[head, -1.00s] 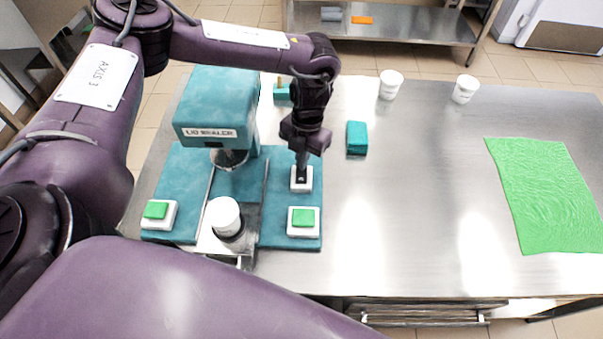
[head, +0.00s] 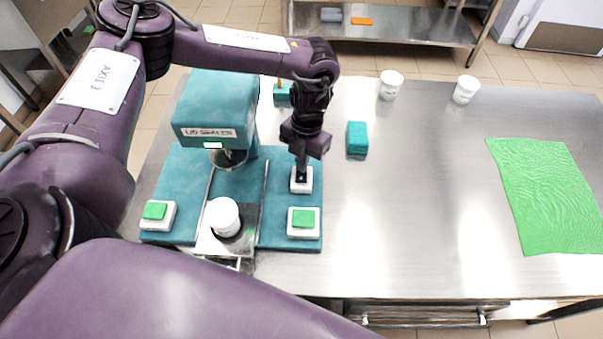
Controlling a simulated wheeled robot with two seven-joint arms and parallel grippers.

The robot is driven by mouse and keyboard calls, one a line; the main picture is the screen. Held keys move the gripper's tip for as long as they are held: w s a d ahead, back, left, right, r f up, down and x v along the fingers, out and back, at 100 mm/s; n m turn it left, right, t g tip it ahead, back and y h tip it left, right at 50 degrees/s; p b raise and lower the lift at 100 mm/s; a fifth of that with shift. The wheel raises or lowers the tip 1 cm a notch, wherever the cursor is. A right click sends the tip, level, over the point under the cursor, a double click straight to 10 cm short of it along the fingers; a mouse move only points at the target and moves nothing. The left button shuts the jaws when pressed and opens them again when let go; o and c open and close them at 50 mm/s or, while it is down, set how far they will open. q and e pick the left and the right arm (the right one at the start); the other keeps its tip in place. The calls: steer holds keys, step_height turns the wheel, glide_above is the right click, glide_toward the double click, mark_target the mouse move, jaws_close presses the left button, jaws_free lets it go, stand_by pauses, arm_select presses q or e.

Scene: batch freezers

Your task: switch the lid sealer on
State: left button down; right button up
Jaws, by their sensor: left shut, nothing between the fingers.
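A white cup (head: 224,216) sits on the sealer's slide plate. My right gripper is out of view.
A teal block (head: 357,138) lies right of the sealer. Two white cups (head: 391,85) (head: 465,89) stand at the table's back edge. A green cloth (head: 548,192) lies at the right. The middle of the steel table (head: 410,200) is clear.

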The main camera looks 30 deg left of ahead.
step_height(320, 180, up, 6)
steer(key=p, duration=0.5)
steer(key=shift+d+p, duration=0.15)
steer(key=shift+p, duration=0.2)
